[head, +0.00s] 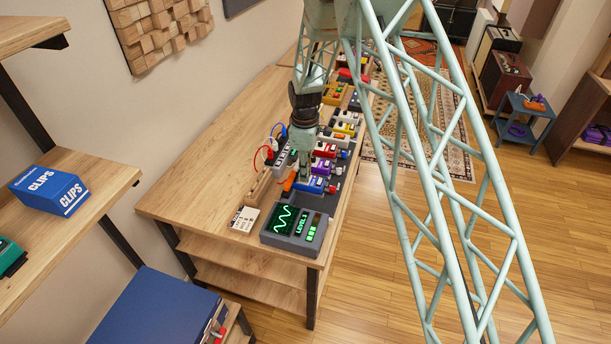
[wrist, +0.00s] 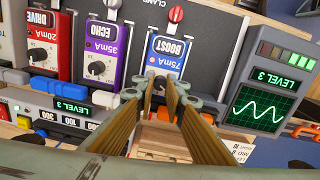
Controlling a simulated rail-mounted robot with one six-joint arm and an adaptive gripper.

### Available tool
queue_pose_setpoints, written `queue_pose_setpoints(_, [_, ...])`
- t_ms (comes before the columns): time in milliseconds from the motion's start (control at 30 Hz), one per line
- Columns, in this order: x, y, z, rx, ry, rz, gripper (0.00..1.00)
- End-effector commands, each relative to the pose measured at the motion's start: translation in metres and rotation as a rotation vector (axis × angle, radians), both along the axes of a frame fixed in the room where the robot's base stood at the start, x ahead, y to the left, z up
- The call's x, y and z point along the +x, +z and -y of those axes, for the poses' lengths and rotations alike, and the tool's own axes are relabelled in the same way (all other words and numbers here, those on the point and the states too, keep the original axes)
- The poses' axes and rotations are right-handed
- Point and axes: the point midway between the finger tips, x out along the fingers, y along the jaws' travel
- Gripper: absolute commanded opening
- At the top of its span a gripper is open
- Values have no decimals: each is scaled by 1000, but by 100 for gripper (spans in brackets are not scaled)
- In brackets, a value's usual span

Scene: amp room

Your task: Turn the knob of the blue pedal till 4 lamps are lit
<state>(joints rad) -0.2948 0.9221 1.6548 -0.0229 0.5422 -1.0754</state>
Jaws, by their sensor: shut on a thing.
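The blue pedal, marked BOOST 75mA (wrist: 167,52), lies in the row of pedals beside the meter. It also shows in the head view (head: 311,185). Its knob (wrist: 160,84) is between my fingertips in the wrist view, partly hidden by them. My gripper (wrist: 158,90) is shut on this knob; in the head view it comes down from above at the blue pedal. The grey meter (head: 294,229) has a green wave screen, the words LEVEL 3 and a column of lamps (head: 314,228).
A purple ECHO pedal (wrist: 104,48) and a red DRIVE pedal (wrist: 47,45) stand beside the blue one. A small pale card (head: 244,219) lies by the meter on the wooden bench (head: 215,170).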

Motion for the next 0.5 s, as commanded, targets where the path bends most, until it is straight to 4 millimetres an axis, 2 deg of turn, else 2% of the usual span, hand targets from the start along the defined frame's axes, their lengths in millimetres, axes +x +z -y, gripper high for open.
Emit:
queue_pose_setpoints(233, [0, -1, 0, 0, -133, 1, 1])
queue_pose_setpoints(500, [0, 0, 0, 0, -206, 1, 1])
